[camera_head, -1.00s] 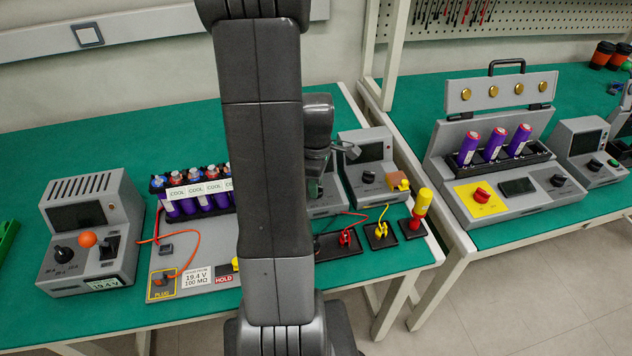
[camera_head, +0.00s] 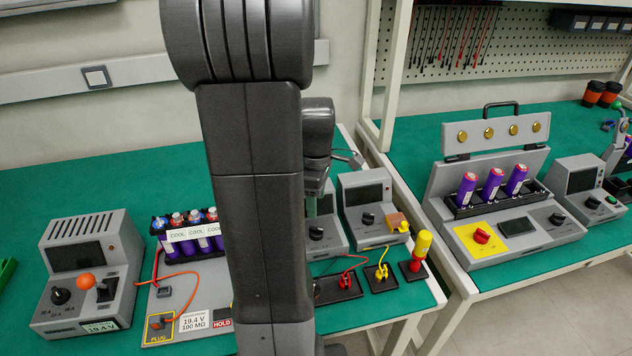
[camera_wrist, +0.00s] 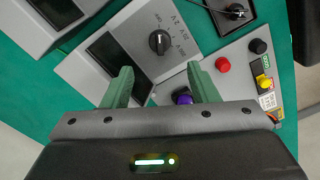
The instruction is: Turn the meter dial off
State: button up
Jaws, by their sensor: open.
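A grey meter with a black screen and a black round dial (camera_wrist: 160,41) shows in the wrist view, with lettering around the dial. In the head view two grey meters with dials stand right of my arm: one (camera_head: 326,232) partly hidden by the arm, the other (camera_head: 368,197) farther right. I cannot tell for sure which one the wrist view shows.
Red (camera_wrist: 222,65) and black (camera_wrist: 257,46) posts and a purple part (camera_wrist: 182,96) lie beside the dial. A yellow-topped post (camera_head: 420,245) and wired black blocks stand near the bench's front edge.

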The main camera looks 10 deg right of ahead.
notch_tip(320, 180, up, 5)
send_over(316, 228)
jog(key=shift+f, duration=0.1)
dwell(0.4)
notch_tip(316, 228, down, 14)
jog(key=shift+r+b, duration=0.1)
jog(key=shift+b, duration=0.35)
dwell(0.4)
